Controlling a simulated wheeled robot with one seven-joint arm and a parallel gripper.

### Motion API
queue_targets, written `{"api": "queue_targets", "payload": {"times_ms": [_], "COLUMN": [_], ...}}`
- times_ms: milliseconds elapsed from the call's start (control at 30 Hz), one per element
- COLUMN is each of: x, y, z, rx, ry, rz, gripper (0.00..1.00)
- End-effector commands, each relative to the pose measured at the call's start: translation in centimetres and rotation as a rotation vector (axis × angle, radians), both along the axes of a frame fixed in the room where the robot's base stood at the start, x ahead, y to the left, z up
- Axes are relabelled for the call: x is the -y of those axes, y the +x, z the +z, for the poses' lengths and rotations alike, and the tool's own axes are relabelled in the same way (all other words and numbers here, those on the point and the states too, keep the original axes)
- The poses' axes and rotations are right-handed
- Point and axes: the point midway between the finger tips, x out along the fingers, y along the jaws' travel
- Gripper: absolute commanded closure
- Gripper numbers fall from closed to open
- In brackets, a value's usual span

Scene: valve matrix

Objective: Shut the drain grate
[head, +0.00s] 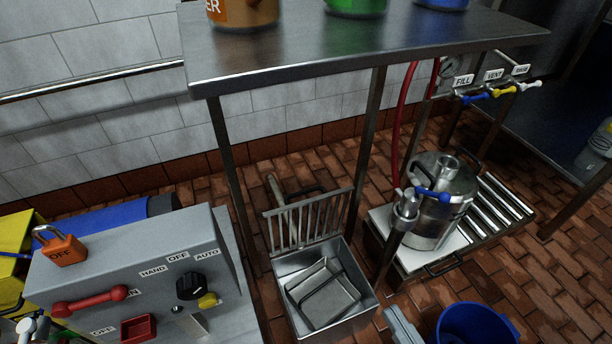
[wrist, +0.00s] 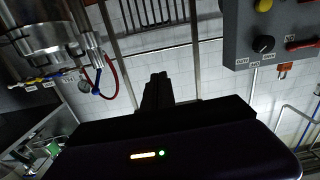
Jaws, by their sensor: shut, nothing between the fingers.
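The drain grate (head: 305,218) is a row of metal bars standing up steeply at the back edge of the square metal drain box (head: 282,272). The box's top is uncovered, and a smaller metal basket (head: 322,294) with a thin handle sits tilted inside. In the wrist view, which is upside down, the grate bars (wrist: 150,12) show at the top edge, beyond my gripper. My gripper (wrist: 158,78) is dark, shut and empty, apart from the grate. I cannot make out my gripper in the head view.
A steel table (head: 340,45) spans above the drain, its legs (head: 228,165) close beside it. A grey control box (head: 135,280) stands left. A steel keg (head: 440,205) on a roller stand is right. A blue bucket (head: 475,325) stands at the front right.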

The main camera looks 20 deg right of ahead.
Motion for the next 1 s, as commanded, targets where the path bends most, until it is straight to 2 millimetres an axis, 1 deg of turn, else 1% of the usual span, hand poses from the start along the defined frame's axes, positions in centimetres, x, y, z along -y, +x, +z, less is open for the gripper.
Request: {"api": "queue_targets", "payload": {"times_ms": [33, 267, 300, 367, 400, 467, 500, 567, 600, 667, 700, 767, 800, 1000], "x": [0.1, 1.2, 1.4, 1.7, 1.9, 2.2, 2.5, 2.9, 3.1, 3.4, 3.6, 3.9, 4.1, 4.7], "y": [1.9, 10.0, 11.6, 13.9, 15.5, 17.9, 19.5, 21.9, 23.6, 26.0, 27.7, 30.1, 31.7, 39.1], "z": [1.1, 1.4, 1.5, 1.5, 1.6, 1.7, 1.8, 2.1, 2.3, 2.7, 2.9, 3.4, 3.7, 5.8], "rx": [0.023, 0.038, 0.034, 0.025, 0.017, 0.001, -0.011, -0.03, -0.046, -0.07, -0.089, -0.12, -0.142, -0.272], "ry": [-0.008, -0.043, -0.049, -0.057, -0.062, -0.067, -0.071, -0.074, -0.076, -0.077, -0.077, -0.077, -0.076, -0.058], "rz": [0.001, -0.012, -0.016, -0.024, -0.028, -0.037, -0.044, -0.055, -0.061, -0.071, -0.078, -0.088, -0.094, -0.121], "gripper": [1.0, 1.0, 1.0, 1.0, 1.0, 1.0, 1.0, 1.0, 1.0, 1.0, 1.0, 1.0, 1.0, 1.0]}}
